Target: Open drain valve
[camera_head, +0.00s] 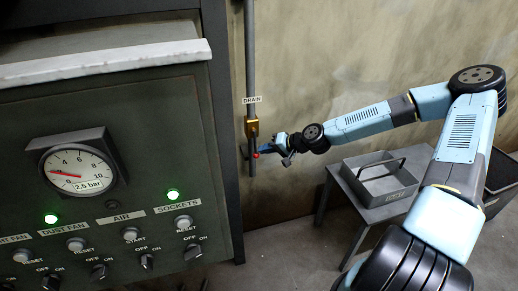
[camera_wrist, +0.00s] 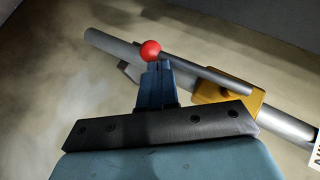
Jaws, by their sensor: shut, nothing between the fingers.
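The drain valve (camera_head: 252,127) is a brass body on a vertical grey pipe (camera_head: 251,55), under a "DRAIN" label (camera_head: 252,100). Its lever, with a red ball end (camera_head: 256,155), hangs down along the pipe. In the wrist view the brass valve body (camera_wrist: 228,95) is at the right, and the grey lever (camera_wrist: 205,73) runs along the pipe to the red ball (camera_wrist: 150,50). My gripper (camera_head: 266,151) is at the lever's ball end. In the wrist view its blue fingers (camera_wrist: 155,75) are shut and empty, with their tips just at the red ball; I cannot tell if they touch it.
A dark control cabinet (camera_head: 110,200) with a pressure gauge (camera_head: 77,172), switches and green lamps stands close left of the pipe. A grey tray (camera_head: 380,184) sits on a low table (camera_head: 345,207) below my arm. The wall right of the pipe is bare.

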